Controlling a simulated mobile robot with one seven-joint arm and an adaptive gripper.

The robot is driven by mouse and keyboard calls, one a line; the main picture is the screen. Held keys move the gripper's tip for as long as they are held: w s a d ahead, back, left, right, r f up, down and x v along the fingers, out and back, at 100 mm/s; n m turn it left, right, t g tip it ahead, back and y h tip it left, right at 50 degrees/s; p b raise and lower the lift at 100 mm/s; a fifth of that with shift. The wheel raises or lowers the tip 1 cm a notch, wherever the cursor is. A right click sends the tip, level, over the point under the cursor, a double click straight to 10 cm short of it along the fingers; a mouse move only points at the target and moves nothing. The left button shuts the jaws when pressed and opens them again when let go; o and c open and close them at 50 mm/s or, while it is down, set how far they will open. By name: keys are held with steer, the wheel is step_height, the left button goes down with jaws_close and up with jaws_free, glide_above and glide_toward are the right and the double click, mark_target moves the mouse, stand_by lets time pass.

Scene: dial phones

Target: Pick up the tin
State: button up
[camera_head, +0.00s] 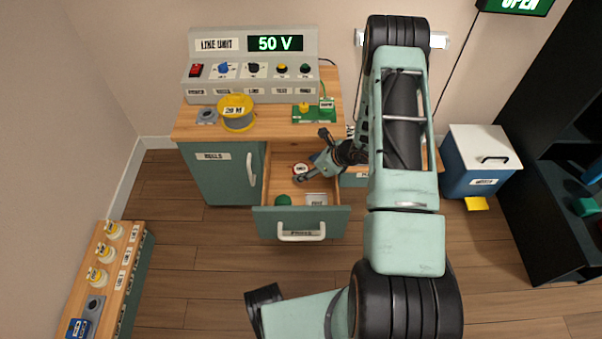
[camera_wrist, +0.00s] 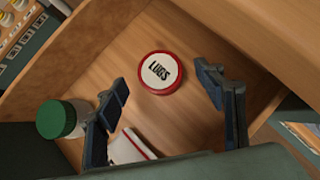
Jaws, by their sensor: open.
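The tin, round with a red rim and a white lid marked LUGS (camera_wrist: 160,72), lies on the wooden floor of the open drawer. It also shows in the head view (camera_head: 300,169), partly beside my gripper. My gripper (camera_wrist: 166,92) is open and reaches into the drawer, with its two dark blue fingers on either side of the tin's near side in the wrist view. The fingers are apart from the tin and nothing is between them. In the head view my gripper (camera_head: 308,169) is small and partly hides the drawer's back right.
The open drawer (camera_head: 301,221) has wooden side walls. A green-lidded jar (camera_wrist: 56,119) and a white item with a red edge (camera_wrist: 128,148) lie near its front. The desk top (camera_head: 270,118) overhangs behind, carrying a yellow reel (camera_head: 236,113) and the line unit (camera_head: 250,70).

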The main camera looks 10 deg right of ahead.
mark_target(301, 169)
steer(key=b+x, duration=0.1)
steer(key=x, duration=0.2)
steer(key=shift+w+a+f, duration=0.2)
steer(key=shift+r, duration=0.1)
steer(key=c, duration=1.3)
